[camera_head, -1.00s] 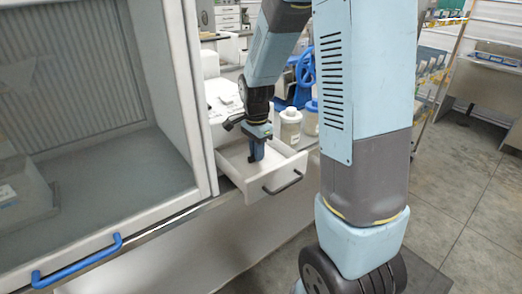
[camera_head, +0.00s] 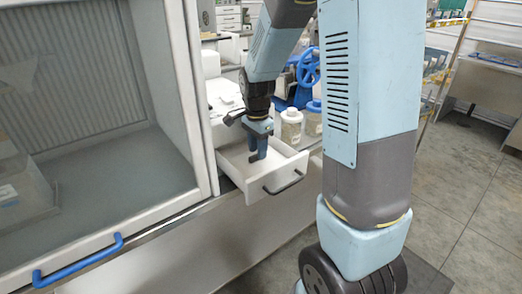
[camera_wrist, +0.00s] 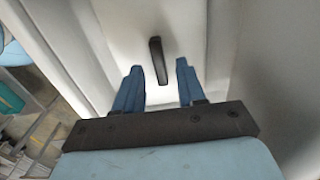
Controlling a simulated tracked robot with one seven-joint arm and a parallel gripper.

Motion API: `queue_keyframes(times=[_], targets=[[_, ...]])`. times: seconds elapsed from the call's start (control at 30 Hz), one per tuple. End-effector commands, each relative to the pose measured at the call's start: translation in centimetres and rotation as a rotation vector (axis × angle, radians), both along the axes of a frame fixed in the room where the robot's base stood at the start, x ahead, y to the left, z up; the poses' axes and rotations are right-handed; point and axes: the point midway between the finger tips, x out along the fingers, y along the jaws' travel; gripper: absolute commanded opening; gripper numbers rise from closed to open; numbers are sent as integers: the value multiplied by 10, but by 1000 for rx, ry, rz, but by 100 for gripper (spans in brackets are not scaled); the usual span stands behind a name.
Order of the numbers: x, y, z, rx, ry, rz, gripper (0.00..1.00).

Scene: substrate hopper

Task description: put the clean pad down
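My gripper (camera_head: 257,157) points down into an open white drawer (camera_head: 230,178) in the head view. In the wrist view, the two blue fingers of my gripper (camera_wrist: 158,68) stand apart, with a clear gap on both sides of a dark, narrow bar (camera_wrist: 158,60). The bar appears to lie on the white drawer floor (camera_wrist: 190,20) beyond the fingertips, and neither finger touches it. It may be the clean pad, but I cannot tell for sure. In the head view I cannot make the bar out.
The drawer's dark handle (camera_head: 283,182) faces front right. A lidded jar (camera_head: 291,127) and a blue handwheel device (camera_head: 302,80) stand on the bench behind. A glass-fronted cabinet with a blue handle (camera_head: 78,262) is at left. Open floor lies at right.

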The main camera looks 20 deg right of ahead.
Motion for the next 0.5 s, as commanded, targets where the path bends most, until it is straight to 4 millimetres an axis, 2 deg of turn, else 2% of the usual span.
queue_keyframes(times=[0.3, 0.5], targets=[[1, 0, 62, 0, -5, 0, 40], [1, -1, 91, 0, -3, -1, 40]])
